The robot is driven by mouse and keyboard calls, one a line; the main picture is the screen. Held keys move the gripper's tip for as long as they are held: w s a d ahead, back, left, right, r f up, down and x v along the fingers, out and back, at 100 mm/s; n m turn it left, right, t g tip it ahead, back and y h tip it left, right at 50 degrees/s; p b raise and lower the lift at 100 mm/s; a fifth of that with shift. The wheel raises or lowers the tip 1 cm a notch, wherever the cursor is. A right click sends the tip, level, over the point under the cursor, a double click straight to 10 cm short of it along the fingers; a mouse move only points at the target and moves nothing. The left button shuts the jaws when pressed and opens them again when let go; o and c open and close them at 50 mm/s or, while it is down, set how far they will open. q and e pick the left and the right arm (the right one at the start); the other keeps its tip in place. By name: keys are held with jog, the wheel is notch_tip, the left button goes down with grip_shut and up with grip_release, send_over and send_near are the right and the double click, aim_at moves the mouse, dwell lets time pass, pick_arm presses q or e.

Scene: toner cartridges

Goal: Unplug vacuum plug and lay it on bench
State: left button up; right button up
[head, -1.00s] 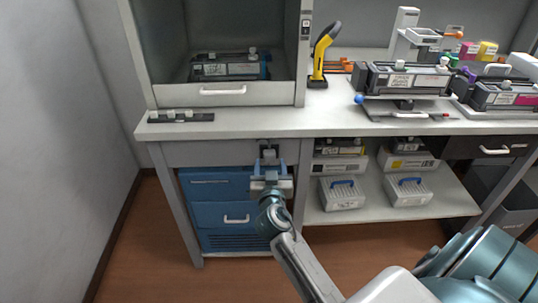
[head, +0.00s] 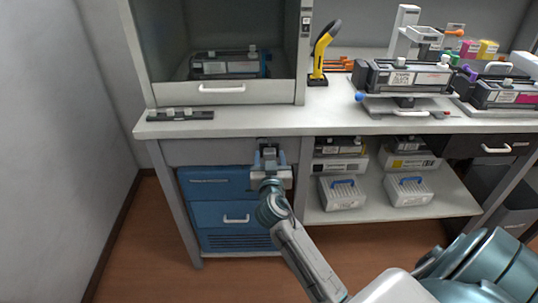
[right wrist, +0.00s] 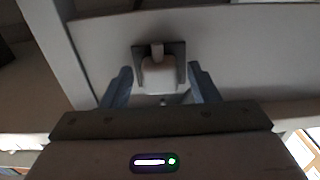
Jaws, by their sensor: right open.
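The vacuum plug (right wrist: 158,75) is a pale block seated in a dark socket plate (right wrist: 178,50) on the grey panel under the bench top. In the head view the plug (head: 269,153) is mostly hidden by my gripper. My right gripper (right wrist: 162,85) is open, with one finger on each side of the plug and gaps between fingers and plug. It also shows in the head view (head: 269,158), raised to the front panel of the bench. The bench (head: 260,124) has a clear white front strip. My left gripper is not in view.
A dark strip with pale parts (head: 180,115) lies at the bench's left front. A glass-fronted cabinet (head: 222,88) stands behind it. A blue unit (head: 215,215) sits below the panel. A yellow-handled tool (head: 322,55) and several cartridges stand to the right.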

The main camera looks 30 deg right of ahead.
jog(key=shift+b, duration=0.45)
dwell(0.6)
grip_shut()
jog(key=shift+b+v, duration=0.45)
jog(key=shift+v, duration=2.55)
